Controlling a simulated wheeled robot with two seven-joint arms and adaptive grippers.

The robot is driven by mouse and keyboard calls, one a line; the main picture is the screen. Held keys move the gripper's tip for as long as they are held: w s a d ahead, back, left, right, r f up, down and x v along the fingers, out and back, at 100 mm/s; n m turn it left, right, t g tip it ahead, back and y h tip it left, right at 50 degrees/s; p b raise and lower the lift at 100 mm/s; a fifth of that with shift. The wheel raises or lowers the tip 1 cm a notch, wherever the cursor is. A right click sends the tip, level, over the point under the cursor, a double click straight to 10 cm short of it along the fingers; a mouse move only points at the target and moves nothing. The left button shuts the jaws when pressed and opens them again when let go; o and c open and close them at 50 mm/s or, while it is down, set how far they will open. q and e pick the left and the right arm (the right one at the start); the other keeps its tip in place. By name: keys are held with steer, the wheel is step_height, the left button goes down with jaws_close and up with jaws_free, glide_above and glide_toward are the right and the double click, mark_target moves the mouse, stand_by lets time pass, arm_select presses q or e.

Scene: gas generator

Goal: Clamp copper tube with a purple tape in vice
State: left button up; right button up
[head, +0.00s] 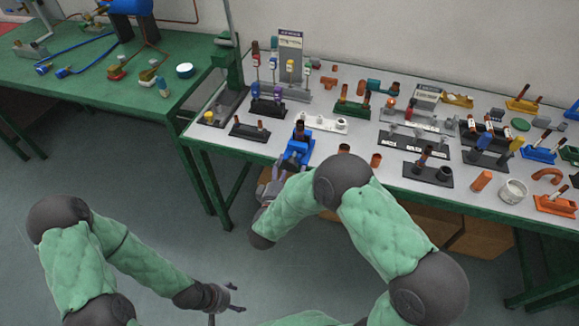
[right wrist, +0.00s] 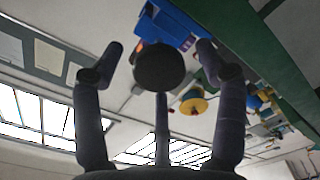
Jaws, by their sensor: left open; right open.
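The blue vice (head: 297,150) stands at the front edge of the grey-topped table. A dark-topped copper tube (head: 299,130) rises at its back; I cannot tell whether the jaws grip it. My right gripper (head: 270,187) is open in front of the vice. In the right wrist view its fingers (right wrist: 160,75) spread around a dark round end (right wrist: 159,68), with the blue vice body (right wrist: 172,22) behind; contact is unclear. My left gripper (head: 232,298) is open and empty, low above the floor.
The grey table (head: 350,157) is crowded with holders, tubes and fittings. A white cup (head: 513,191) and a loose copper piece (head: 481,181) sit near its front edge. A green workbench (head: 120,85) stands at the left. Cardboard boxes (head: 480,233) lie under the table.

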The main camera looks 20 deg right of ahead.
steer(key=n+p, duration=0.2)
steer(key=n, duration=0.1)
steer(key=shift+r+p, duration=0.15)
steer(key=shift+p, duration=0.25)
steer(key=shift+n+p, duration=0.4)
steer(key=shift+n, duration=0.5)
steer(key=c, duration=1.2)
steer(key=shift+f+m+b, duration=0.2)
steer(key=shift+m+b, duration=0.1)
steer(key=shift+m, duration=1.1)
